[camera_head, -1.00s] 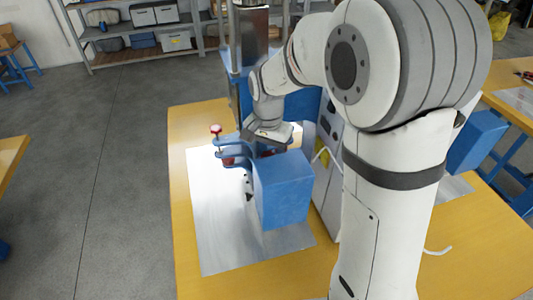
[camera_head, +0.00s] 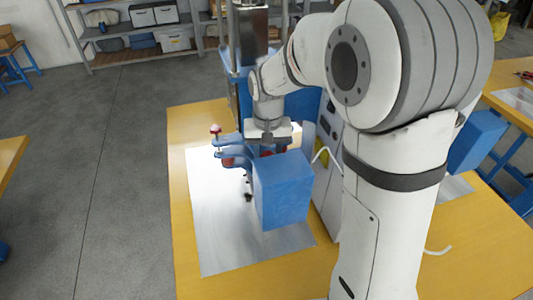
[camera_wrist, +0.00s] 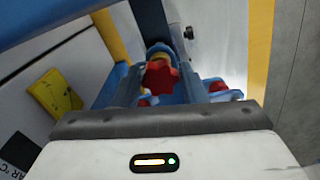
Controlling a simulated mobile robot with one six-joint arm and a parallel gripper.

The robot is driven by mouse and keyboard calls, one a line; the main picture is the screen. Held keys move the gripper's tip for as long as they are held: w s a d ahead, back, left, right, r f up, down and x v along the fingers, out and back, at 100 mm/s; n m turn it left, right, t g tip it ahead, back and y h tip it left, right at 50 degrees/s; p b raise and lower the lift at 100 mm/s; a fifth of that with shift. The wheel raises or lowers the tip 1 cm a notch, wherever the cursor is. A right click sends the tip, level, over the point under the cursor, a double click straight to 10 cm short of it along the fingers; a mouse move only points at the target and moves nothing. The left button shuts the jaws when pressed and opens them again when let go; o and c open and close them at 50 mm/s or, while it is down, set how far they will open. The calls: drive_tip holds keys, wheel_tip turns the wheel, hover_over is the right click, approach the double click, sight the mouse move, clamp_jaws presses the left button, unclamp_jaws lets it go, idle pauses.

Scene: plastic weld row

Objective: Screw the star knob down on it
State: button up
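A red star knob (camera_wrist: 160,77) shows in the wrist view, with its lobes between the two grey fingers of my gripper (camera_wrist: 163,85). The fingers stand apart on either side of it; whether they touch it is unclear. The knob sits over a blue clamp part, with a bit of yellow behind it. In the head view my gripper (camera_head: 268,138) points down behind the blue block, above the blue clamp arms (camera_head: 232,153). The fingertips and the star knob are largely hidden there.
A blue block (camera_head: 283,190) stands close in front of the gripper on a metal sheet (camera_head: 215,225). A red-topped post (camera_head: 215,129) rises just left. The sheet's left side is clear.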

drive_tip(key=c, duration=0.6)
drive_tip(key=m, duration=0.9)
drive_tip(key=shift+a, duration=0.1)
drive_tip(key=m, duration=1)
drive_tip(key=shift+w+m, duration=0.1)
drive_tip(key=shift+m, duration=0.2)
drive_tip(key=o, duration=0.9)
drive_tip(key=shift+o, duration=0.2)
